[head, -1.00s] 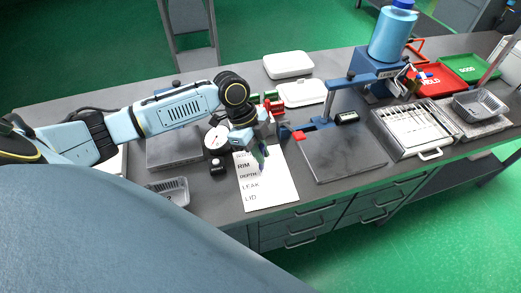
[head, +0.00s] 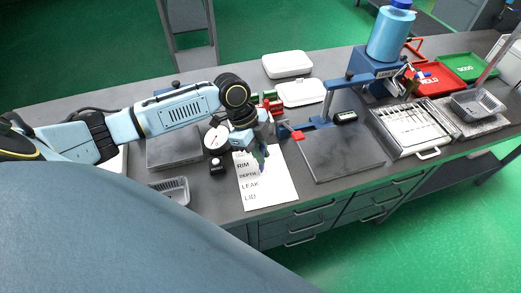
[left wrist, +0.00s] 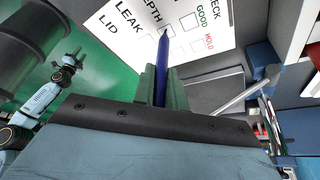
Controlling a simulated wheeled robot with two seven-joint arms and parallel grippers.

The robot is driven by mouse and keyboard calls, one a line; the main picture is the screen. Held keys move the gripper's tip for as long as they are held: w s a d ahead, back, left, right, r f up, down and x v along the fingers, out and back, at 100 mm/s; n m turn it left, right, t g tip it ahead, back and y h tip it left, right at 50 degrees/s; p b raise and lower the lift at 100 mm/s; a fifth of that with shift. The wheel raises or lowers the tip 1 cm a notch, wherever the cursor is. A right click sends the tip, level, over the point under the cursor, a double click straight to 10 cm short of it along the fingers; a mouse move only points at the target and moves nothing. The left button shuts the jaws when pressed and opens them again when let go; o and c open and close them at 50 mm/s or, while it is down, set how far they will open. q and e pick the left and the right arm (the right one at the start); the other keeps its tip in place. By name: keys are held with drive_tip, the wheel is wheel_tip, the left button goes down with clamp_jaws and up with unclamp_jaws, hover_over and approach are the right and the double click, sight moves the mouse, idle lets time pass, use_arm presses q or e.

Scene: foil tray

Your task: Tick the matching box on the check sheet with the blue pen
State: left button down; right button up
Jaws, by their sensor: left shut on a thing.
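The check sheet (head: 271,191) lies on the bench, a white page with rows that read RIM, DEPTH, LEAK and LID. It also shows in the left wrist view (left wrist: 205,46), with small boxes and GOOD and HOLD lettering. My left gripper (head: 261,148) is over the upper right part of the sheet and is shut on the blue pen (left wrist: 162,72). The pen points down at the sheet; its tip overlaps the box beside DEPTH in the left wrist view. I cannot tell whether the tip touches the paper. My right gripper cannot be made out.
A dial gauge (head: 215,138) and a foil tray (head: 170,190) are left of the sheet. A grey plate (head: 343,158) is to its right. Further right are a tool case (head: 398,145), a red HOLD tray (head: 440,87) and a green GOOD tray (head: 482,68).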

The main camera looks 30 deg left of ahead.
use_arm(q)
drive_tip(key=shift+d+p, duration=0.2)
drive_tip(key=shift+p, duration=0.2)
idle(0.4)
drive_tip(key=shift+w+a+p, duration=0.1)
drive_tip(key=shift+w+p, duration=0.4)
drive_tip(key=shift+p, duration=0.05)
idle(1.1)
drive_tip(key=shift+r, duration=0.1)
wheel_tip(320, 180, up, 6)
drive_tip(key=p, duration=0.6)
idle(0.6)
